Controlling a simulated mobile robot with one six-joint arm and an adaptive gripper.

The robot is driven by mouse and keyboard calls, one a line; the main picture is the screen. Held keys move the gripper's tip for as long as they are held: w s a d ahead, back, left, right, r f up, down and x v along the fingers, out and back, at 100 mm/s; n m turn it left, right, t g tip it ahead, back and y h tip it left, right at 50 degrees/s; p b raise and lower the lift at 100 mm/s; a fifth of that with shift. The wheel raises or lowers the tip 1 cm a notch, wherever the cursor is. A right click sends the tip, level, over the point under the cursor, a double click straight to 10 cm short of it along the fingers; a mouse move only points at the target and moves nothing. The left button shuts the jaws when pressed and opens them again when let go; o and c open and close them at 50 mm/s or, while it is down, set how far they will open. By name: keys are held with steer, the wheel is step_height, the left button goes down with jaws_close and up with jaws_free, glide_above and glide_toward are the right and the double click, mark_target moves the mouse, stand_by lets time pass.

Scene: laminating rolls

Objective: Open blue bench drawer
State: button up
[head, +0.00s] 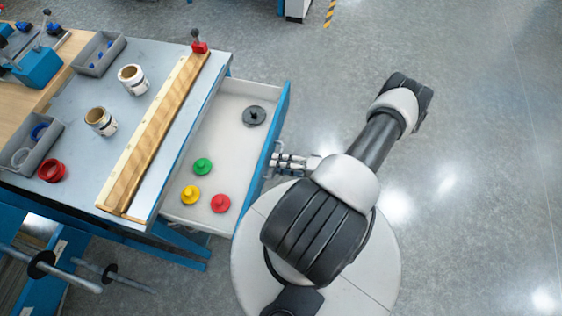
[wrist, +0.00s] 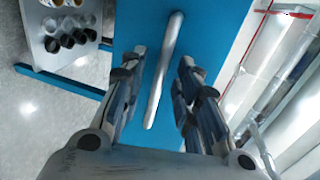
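The blue bench drawer (head: 232,138) is pulled out from the bench, with its white inside showing in the head view. Its blue front (wrist: 215,40) fills the middle of the wrist view. A silver bar handle (wrist: 165,70) is on that front. My gripper (head: 282,162) is at the outer side of the drawer front. In the wrist view my gripper (wrist: 158,88) has its fingers apart, one on each side of the handle, with visible gaps. Inside the drawer lie a dark disc (head: 254,116) and green (head: 203,166), yellow (head: 190,194) and red (head: 220,203) knobbed pieces.
The bench top (head: 150,78) holds a wooden strip (head: 158,130), two cans, grey bins (head: 100,54) and a red ring (head: 51,170). Rods with dark discs (head: 42,264) stick out at lower left. Open grey floor (head: 470,130) lies to the right.

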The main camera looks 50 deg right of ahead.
steer(key=shift+s+d, duration=0.1)
steer(key=v, duration=1.1)
steer(key=shift+s+d, duration=0.2)
steer(key=shift+s, duration=0.15)
steer(key=shift+r, duration=0.1)
